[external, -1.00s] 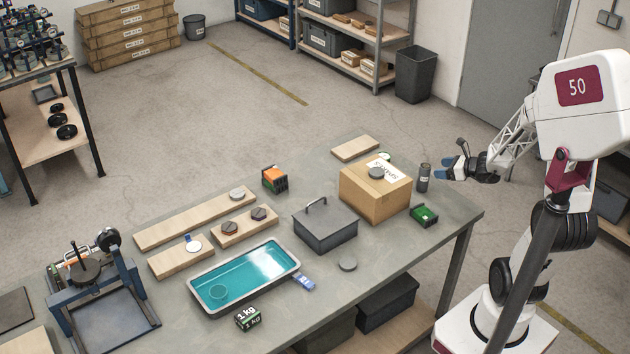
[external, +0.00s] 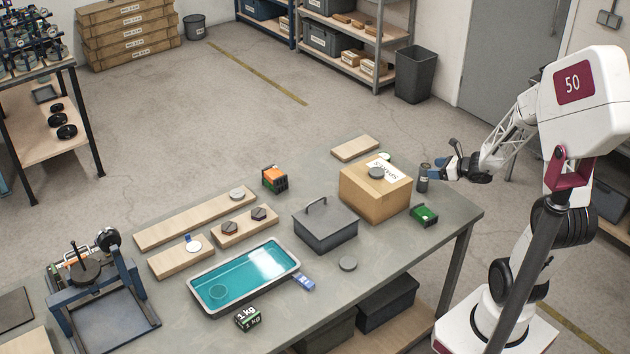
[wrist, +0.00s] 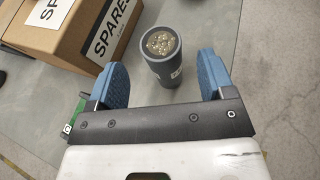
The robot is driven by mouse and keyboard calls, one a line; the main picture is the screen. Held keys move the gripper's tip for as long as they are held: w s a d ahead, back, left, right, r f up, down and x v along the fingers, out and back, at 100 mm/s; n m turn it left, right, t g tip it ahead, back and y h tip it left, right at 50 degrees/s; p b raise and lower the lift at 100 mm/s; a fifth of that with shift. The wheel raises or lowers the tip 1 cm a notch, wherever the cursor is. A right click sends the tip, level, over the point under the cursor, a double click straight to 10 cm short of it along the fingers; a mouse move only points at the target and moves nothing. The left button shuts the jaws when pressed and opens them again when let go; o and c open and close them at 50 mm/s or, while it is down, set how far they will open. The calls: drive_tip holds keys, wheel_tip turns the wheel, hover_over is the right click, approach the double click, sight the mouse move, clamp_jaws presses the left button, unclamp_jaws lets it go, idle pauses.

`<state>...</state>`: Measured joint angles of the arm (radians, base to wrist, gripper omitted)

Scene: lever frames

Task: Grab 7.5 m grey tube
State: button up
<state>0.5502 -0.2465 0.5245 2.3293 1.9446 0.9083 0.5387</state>
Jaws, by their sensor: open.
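The grey tube (external: 423,179) stands upright near the far right corner of the table, to the right of the cardboard box. My gripper (external: 434,170) is open, with blue fingers, close to the right side of the tube. In the wrist view my gripper (wrist: 165,76) has one finger on each side of the tube in the picture, with a visible gap on both sides. I see no contact; the exact depth between fingers and tube is unclear.
A green block (external: 424,215) lies in front of the tube. A grey lidded case (external: 325,228) is further left. The table's right edge is close by.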

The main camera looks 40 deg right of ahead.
sight(425, 169)
drive_tip(key=shift+x, duration=2.5)
drive_tip(key=shift+d+f, duration=0.1)
drive_tip(key=shift+c, duration=0.3)
drive_tip(key=c, duration=1.1)
drive_tip(key=shift+o, duration=0.2)
drive_tip(key=shift+r, duration=5)
